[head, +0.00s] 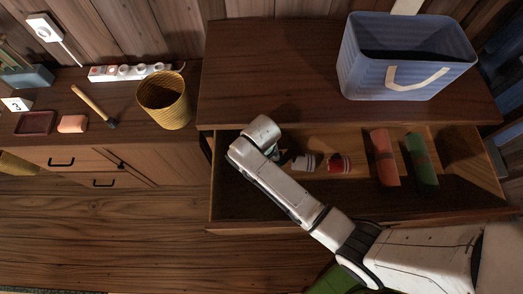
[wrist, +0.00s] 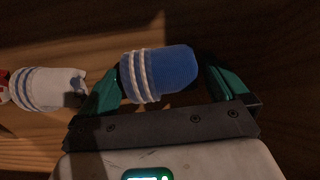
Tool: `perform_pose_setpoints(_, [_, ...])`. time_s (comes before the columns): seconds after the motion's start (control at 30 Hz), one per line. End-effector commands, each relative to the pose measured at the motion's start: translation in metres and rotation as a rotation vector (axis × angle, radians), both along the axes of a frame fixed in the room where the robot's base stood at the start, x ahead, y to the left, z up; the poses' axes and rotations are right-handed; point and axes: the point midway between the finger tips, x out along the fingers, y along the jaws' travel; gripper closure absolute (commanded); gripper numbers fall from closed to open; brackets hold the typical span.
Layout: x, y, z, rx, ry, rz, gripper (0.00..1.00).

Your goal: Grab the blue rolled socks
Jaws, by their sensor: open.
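The blue rolled socks (wrist: 172,70), with white bands at their left end, lie in the open drawer in the wrist view. My gripper (wrist: 163,70) is open, with one green finger on each side of the socks. The left finger is close to the banded end and the right finger close to the plain blue end; I cannot tell whether either touches. In the head view the socks are hidden behind my wrist, which is over the left part of the drawer (head: 400,208).
White striped rolled socks (head: 303,162) lie just right of my gripper in the head view, then red-and-white ones (head: 339,163). A red roll (head: 384,158) and a green roll (head: 421,161) lie further right. A blue basket (head: 365,75) stands on the dresser top.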

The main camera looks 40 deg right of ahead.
Motion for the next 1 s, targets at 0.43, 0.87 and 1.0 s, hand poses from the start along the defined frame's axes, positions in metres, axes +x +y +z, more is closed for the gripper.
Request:
perform_pose_setpoints(0.43, [0.0002,0.0002,-0.0038,0.000,-0.001,0.001,0.14])
perform_pose_setpoints(0.87, [0.0001,0.0002,-0.0037,0.000,-0.001,0.001,0.48])
perform_pose_setpoints(1.0, [0.0001,0.0002,-0.0035,0.000,-0.001,0.001,0.48])
